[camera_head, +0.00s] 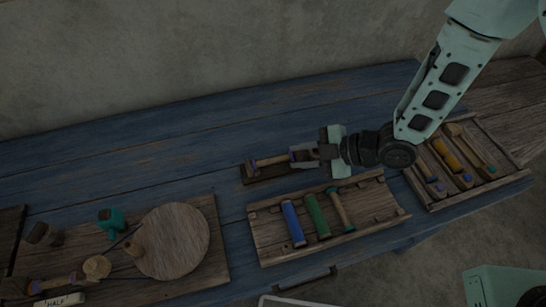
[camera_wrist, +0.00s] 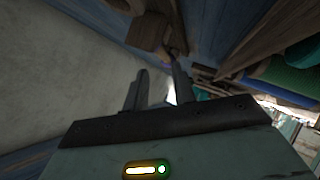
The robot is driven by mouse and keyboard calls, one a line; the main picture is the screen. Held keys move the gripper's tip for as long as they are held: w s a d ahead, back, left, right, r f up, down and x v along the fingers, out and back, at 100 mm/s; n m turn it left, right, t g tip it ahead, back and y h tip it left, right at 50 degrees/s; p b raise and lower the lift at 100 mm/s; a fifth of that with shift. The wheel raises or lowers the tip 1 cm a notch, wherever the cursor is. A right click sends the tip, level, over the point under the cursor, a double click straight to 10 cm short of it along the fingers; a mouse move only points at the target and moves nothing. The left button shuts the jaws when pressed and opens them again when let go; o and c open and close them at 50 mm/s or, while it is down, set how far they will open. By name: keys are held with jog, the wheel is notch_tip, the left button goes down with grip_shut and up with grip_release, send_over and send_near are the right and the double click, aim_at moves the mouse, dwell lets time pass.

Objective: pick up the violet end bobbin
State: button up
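A wooden bobbin with violet ends (camera_head: 269,160) lies in a small dark wooden holder (camera_head: 257,178) on the blue table, behind the middle tray. My gripper (camera_head: 305,154) is at the right end of this bobbin, reaching in from the right, and partly covers that end. In the wrist view my gripper (camera_wrist: 160,72) has its two dark fingers apart, with a gap between them. A small violet patch (camera_wrist: 166,63) shows just beyond the gap, near the fingertips. I cannot tell whether the fingers touch the bobbin.
The middle tray (camera_head: 265,237) holds a blue bobbin (camera_head: 293,224), a green bobbin (camera_head: 318,216) and a green-ended one (camera_head: 341,208). The right tray (camera_head: 443,202) holds several bobbins. A board (camera_head: 213,262) with a round wooden disc (camera_head: 173,240) is at left. The table's back left is clear.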

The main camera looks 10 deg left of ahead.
aim_at(279, 160)
jog(key=shift+f+p+x, duration=0.2)
jog(key=shift+p+x, duration=0.65)
jog(key=shift+x, duration=2.05)
jog(key=shift+d, duration=0.1)
grip_shut()
